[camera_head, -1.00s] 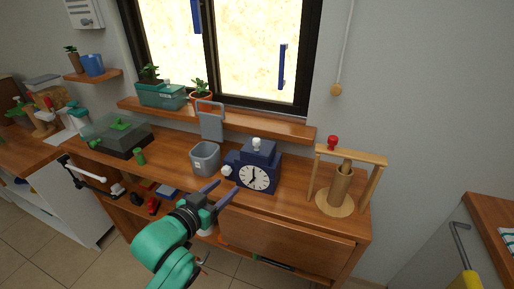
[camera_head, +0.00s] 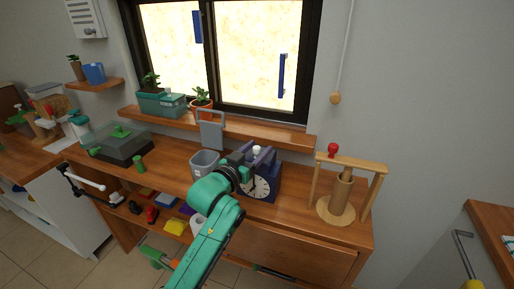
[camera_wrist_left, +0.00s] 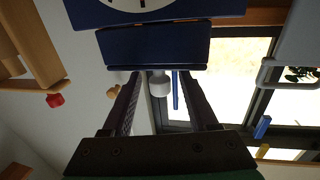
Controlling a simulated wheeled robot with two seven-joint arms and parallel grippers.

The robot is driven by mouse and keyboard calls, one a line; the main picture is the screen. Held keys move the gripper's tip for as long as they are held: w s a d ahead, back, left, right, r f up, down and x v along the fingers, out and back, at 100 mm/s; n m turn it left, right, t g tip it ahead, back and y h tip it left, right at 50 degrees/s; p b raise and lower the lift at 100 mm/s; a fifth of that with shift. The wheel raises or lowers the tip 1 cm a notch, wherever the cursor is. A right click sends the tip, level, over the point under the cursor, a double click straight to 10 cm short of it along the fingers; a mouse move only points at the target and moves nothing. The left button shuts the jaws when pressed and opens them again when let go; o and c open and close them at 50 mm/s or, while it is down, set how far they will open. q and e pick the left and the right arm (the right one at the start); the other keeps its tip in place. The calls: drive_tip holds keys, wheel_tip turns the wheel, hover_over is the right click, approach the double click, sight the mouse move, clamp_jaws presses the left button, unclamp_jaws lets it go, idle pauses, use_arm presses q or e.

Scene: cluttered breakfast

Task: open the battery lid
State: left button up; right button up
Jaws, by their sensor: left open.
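The dark blue clock (camera_head: 272,186) with a round white dial stands on the wooden cabinet, with a blue block and a white knob (camera_head: 257,150) on top. My left gripper (camera_head: 258,157) is open at the top of the clock, with its fingers on either side of the knob. In the left wrist view the white knob (camera_wrist_left: 160,83) shows between the two dark fingers, below the blue block (camera_wrist_left: 153,46). I cannot tell whether the fingers touch it. No separate battery lid can be made out. My left arm hides part of the clock's left side. The right gripper is not seen.
A grey bin (camera_head: 203,163) with a raised lid stands just left of the clock. A wooden stand (camera_head: 339,208) with a red knob is to the right. A plant shelf (camera_head: 285,137) runs behind. A dark box (camera_head: 117,148) sits farther left.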

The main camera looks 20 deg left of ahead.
use_arm(q)
clamp_jaws()
idle(1.4)
